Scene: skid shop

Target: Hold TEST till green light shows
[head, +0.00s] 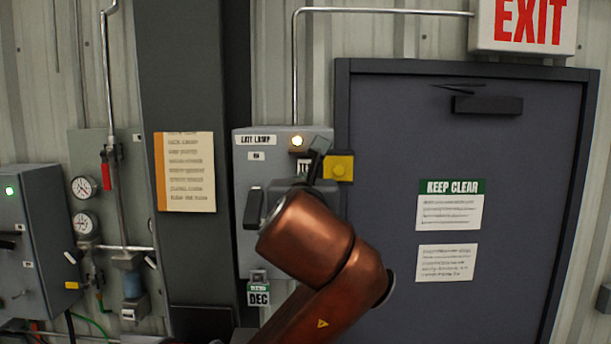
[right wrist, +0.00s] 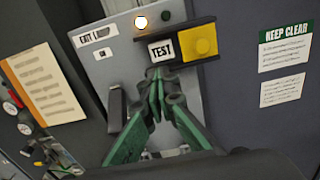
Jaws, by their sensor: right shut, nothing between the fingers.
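The grey exit lamp box (head: 246,190) is on the wall left of the door. The TEST label (right wrist: 161,50) is left of a yellow block with a round knob (right wrist: 202,45). My right gripper (right wrist: 158,76) is shut and empty, its tips just below the label in that view. I cannot tell whether they touch. In the head view my right arm hides part of the box. My left gripper is out of view.
A dark lever (head: 254,208) is on the box's left side. The grey door (head: 400,130) with notices is close on the right. A dark column (head: 190,90) with a paper sheet is on the left. Gauges (head: 84,188) and a cabinet (head: 45,230) are farther left.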

